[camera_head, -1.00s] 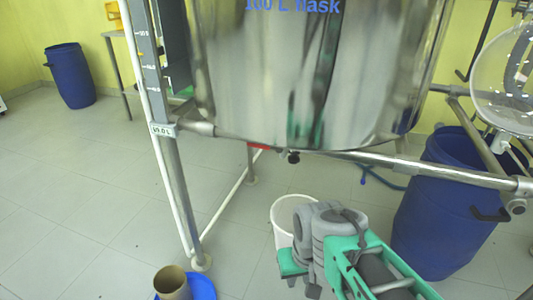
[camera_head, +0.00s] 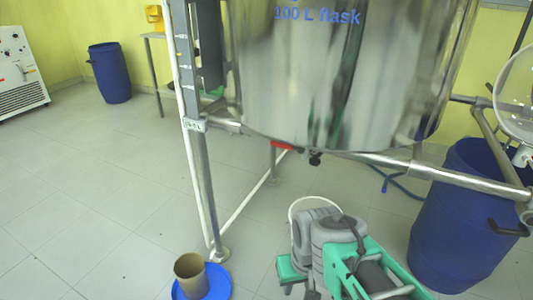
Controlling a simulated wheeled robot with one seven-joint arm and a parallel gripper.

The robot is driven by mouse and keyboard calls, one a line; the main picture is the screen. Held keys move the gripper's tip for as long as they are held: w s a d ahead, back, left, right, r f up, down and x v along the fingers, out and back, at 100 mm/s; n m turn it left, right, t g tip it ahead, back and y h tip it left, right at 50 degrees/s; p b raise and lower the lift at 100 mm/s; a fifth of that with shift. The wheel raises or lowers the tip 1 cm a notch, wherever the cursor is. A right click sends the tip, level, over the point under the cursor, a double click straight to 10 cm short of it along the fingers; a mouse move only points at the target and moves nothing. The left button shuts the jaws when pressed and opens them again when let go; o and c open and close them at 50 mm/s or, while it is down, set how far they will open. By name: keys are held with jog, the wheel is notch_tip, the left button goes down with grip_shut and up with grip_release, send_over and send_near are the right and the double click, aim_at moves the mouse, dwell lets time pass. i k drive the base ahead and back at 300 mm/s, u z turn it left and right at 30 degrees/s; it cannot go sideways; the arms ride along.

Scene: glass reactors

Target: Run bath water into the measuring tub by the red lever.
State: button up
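The steel bath (camera_head: 345,85), lettered "100 L flask", hangs in a pipe frame at the upper middle. A small red lever (camera_head: 281,144) shows under its lower edge, beside a dark outlet fitting (camera_head: 315,158). A white tub (camera_head: 299,206), likely the measuring tub, stands on the floor below. My green and grey arm hides most of it, and its contents cannot be seen. The end of my arm (camera_head: 291,271) is low in front of the tub, apart from the lever. Its fingertips cannot be made out clearly.
A brown jug (camera_head: 188,268) stands on a blue lid or dish (camera_head: 216,283) at the bottom left. A blue barrel (camera_head: 462,215) and frame pipes (camera_head: 440,172) block the right. A blue hose (camera_head: 400,184) lies behind. The left floor is mostly clear.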

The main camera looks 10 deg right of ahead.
aim_at(301, 150)
jog(key=u, duration=0.9)
jog(key=k, duration=1.2)
jog(key=u, duration=0.9)
jog(key=i, duration=1.4)
jog(key=z, duration=0.25)
jog(key=i, duration=2.5)
jog(key=z, duration=0.6)
jog(key=i, duration=1.25)
jog(key=z, duration=1.6)
jog(key=i, duration=1.05)
jog(key=z, duration=1.25)
jog(key=i, duration=0.35)
jog(key=z, duration=0.1)
